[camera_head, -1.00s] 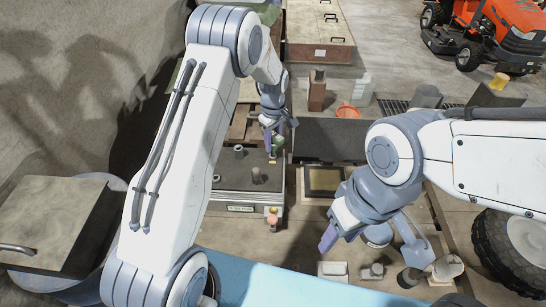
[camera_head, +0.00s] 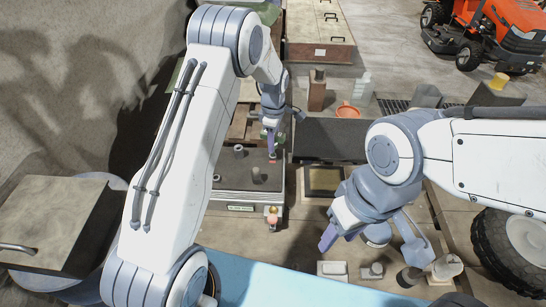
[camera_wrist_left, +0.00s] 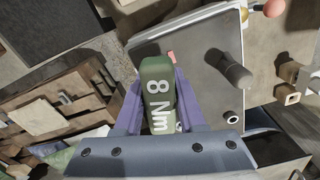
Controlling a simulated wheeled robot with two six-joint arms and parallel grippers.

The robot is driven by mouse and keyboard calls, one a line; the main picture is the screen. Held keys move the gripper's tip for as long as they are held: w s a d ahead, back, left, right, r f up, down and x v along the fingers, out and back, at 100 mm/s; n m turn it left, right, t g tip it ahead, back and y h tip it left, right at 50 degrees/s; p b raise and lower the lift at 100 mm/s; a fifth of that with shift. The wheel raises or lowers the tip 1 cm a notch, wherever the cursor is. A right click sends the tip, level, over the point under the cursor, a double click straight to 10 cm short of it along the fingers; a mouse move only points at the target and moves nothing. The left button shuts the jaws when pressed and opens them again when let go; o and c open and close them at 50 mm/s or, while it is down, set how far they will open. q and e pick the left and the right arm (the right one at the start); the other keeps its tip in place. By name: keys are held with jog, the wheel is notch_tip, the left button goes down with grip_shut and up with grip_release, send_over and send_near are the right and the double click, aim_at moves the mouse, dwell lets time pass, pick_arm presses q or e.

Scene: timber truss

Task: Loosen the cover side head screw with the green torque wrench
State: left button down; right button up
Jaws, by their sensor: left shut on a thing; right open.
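My left gripper (camera_head: 271,146) is over the back part of a grey box-like unit (camera_head: 228,198) in the head view. In the left wrist view its purple fingers (camera_wrist_left: 160,100) are shut on the green torque wrench (camera_wrist_left: 157,88), whose "8 Nm" marking faces the camera. The wrench's lower end is hidden, so I cannot tell if it touches anything. A grey plate (camera_wrist_left: 205,50) beside it carries a dark post (camera_wrist_left: 228,70) and a small pale ring (camera_wrist_left: 232,117). I cannot make out the cover side head screw. My right gripper (camera_head: 328,238) is open and empty.
Dark posts (camera_head: 257,174) stand on the unit, and a knob (camera_head: 272,220) is at its front right corner. A blue surface (camera_head: 290,287) lies in front. Small blocks (camera_head: 332,269) stand on the floor to the right. An orange bowl (camera_head: 347,111) is farther back.

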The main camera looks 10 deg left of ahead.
pick_arm(q)
jog(key=n, duration=0.3)
jog(key=shift+n, duration=2.2)
jog(key=shift+m, duration=0.4)
jog(key=shift+w+r+p, duration=0.1)
jog(key=shift+r+p, duration=0.1)
jog(key=shift+p, duration=0.15)
jog(key=shift+r+p, duration=0.8)
jog(key=shift+r, duration=0.35)
jog(key=shift+r, duration=0.25)
